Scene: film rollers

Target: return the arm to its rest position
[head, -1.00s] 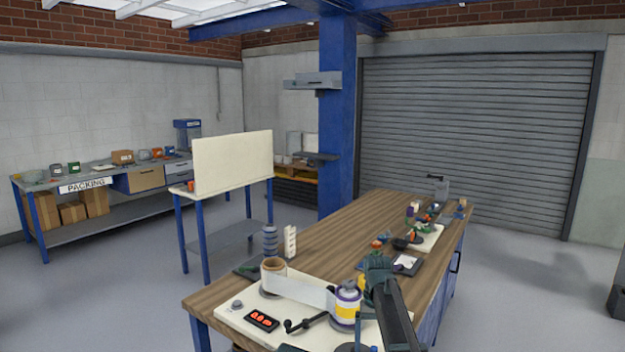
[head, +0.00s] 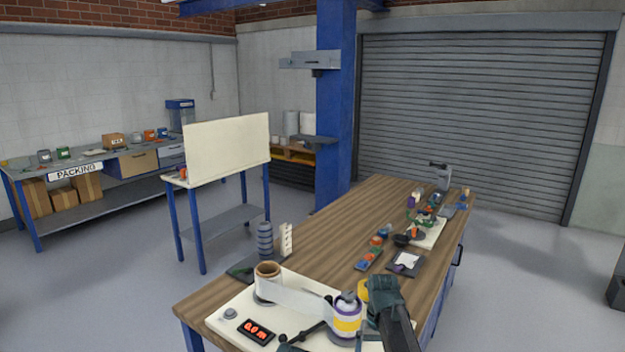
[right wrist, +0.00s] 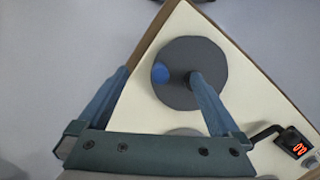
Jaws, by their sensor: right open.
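My right arm (head: 390,312) comes in from the bottom of the head view, over the near right part of the wooden bench. In the right wrist view my right gripper (right wrist: 160,74) is open, with nothing held between its fingers. My left gripper is in neither view.
On the board, a brown-cored roll (head: 267,272) is joined by a pale film strip (head: 305,297) to a white, purple and yellow roll (head: 347,322). A red-digit display (head: 256,331) sits in front. Small parts (head: 376,250) lie farther back.

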